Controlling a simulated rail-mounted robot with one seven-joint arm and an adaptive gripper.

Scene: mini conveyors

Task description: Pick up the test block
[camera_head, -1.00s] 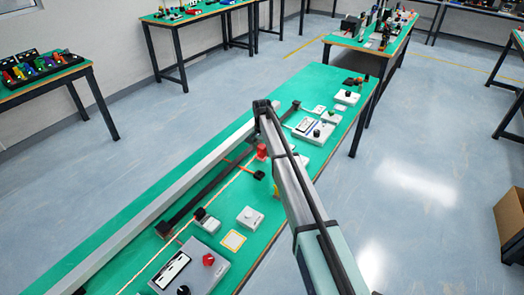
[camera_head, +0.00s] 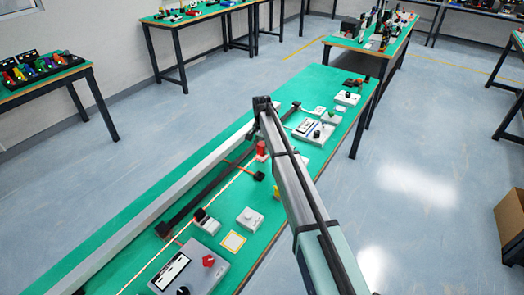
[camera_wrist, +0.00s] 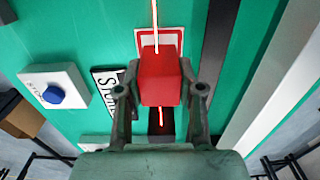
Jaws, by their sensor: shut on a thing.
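The test block (camera_wrist: 160,78) is red and sits between the two fingers of my gripper (camera_wrist: 160,92) in the wrist view. The fingers are shut on its sides. In the head view the red block (camera_head: 261,147) shows just left of my arm, a little above the pale pad (camera_head: 261,158). My gripper is mostly hidden behind my arm there.
A white box with a blue button (camera_wrist: 54,96) and a partly covered black lettered plate (camera_wrist: 106,84) are to the left in the wrist view. A dark rail (camera_wrist: 217,55) and a light grey rail (camera_wrist: 268,85) run along the right. A control box (camera_head: 188,268) stands at the near end.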

